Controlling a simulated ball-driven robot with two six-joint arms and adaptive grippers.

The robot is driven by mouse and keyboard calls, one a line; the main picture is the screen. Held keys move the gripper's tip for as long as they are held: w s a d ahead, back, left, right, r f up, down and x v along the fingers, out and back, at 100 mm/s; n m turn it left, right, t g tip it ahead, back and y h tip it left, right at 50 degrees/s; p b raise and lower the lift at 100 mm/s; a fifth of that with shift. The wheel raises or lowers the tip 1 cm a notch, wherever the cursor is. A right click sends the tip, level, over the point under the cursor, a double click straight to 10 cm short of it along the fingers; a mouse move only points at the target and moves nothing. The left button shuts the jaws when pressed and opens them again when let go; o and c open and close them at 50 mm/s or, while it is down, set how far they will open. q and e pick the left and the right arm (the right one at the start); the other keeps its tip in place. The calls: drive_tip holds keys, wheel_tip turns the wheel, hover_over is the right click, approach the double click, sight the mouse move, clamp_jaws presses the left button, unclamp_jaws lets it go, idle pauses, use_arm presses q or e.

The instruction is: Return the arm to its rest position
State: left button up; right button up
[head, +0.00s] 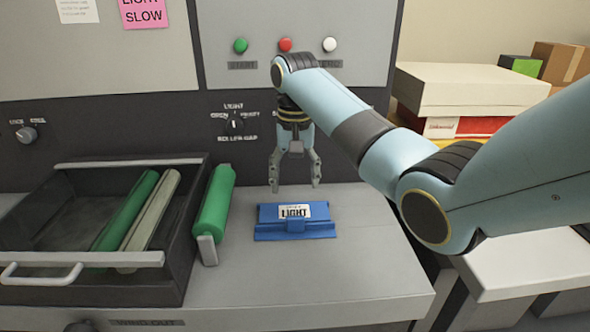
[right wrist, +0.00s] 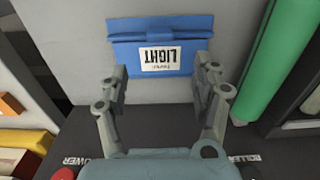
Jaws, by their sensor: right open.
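My right arm reaches in from the right in the head view. Its gripper (head: 295,186) points down with its fingers apart and empty, above and just behind a blue holder (head: 295,230) with a white label reading LIGHT. The holder lies on the grey shelf. In the right wrist view the open fingers (right wrist: 160,92) frame the lower part of the blue holder (right wrist: 190,27), and nothing is between them. My left gripper is in neither view.
A dark drawer (head: 185,235) on the left holds a green and a pale roller. Behind is a panel with a dial (head: 234,123) and green, red and white buttons. Boxes (head: 470,88) are stacked at the right.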

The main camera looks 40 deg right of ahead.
wheel_tip(320, 180, up, 2)
drive_tip(key=shift+r, duration=0.2)
idle(0.4)
